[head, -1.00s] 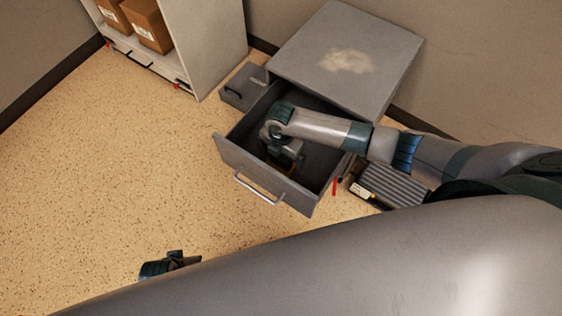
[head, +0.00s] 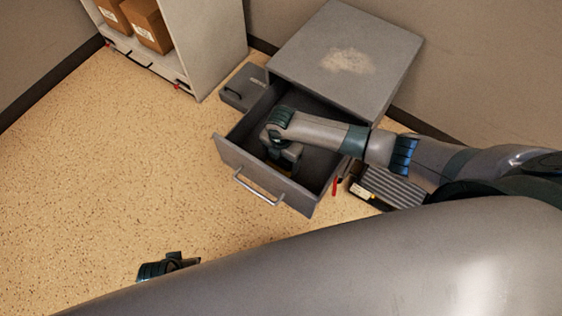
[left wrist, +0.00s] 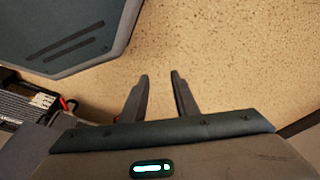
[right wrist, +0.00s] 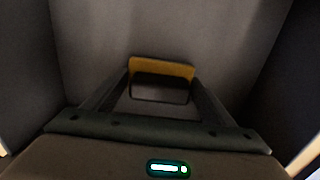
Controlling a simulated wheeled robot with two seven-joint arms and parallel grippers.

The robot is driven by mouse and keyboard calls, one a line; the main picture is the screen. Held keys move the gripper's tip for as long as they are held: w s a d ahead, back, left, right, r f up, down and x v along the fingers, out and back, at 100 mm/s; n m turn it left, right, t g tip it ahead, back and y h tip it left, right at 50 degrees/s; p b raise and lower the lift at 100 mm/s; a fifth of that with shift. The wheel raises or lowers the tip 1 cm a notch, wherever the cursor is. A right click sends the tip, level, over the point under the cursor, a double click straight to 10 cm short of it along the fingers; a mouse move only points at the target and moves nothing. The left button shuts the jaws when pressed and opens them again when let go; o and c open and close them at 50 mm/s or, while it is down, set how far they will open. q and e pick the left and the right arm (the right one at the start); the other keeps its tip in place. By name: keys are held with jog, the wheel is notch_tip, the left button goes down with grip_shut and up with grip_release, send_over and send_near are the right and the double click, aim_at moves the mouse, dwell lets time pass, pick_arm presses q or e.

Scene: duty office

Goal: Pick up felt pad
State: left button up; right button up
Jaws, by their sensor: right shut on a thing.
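The felt pad (right wrist: 162,67), a small block with a yellow-brown side and a dark side, is between the fingers of my right gripper (right wrist: 161,78) in the right wrist view. The right gripper is shut on it, inside the open grey drawer (head: 236,165). In the head view the gripper and wrist hide most of the pad. Whether the pad touches the drawer floor is hard to tell. My left gripper (left wrist: 160,76) is open and empty above the speckled floor, well away from the drawer; only its tip part (head: 170,267) shows in the head view.
The drawer's walls stand close around my right gripper. The grey cabinet (head: 385,50) is behind it. A small grey box (head: 243,88) sits left of the cabinet, and a ribbed dark case (head: 395,187) right of the drawer. A shelf with cartons (head: 150,25) stands upper left. Floor at left is clear.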

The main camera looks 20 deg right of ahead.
aim_at(281, 158)
jog(key=shift+r, duration=0.55)
notch_tip(281, 158, up, 8)
jog(key=shift+w+f+p, duration=0.1)
jog(key=shift+f+p, duration=0.15)
jog(key=shift+p, duration=0.35)
jog(key=shift+r, duration=0.7)
pick_arm(q)
jog(key=x, duration=0.3)
jog(key=shift+s+f, duration=0.1)
jog(key=shift+f, duration=0.25)
jog(key=shift+s, duration=0.15)
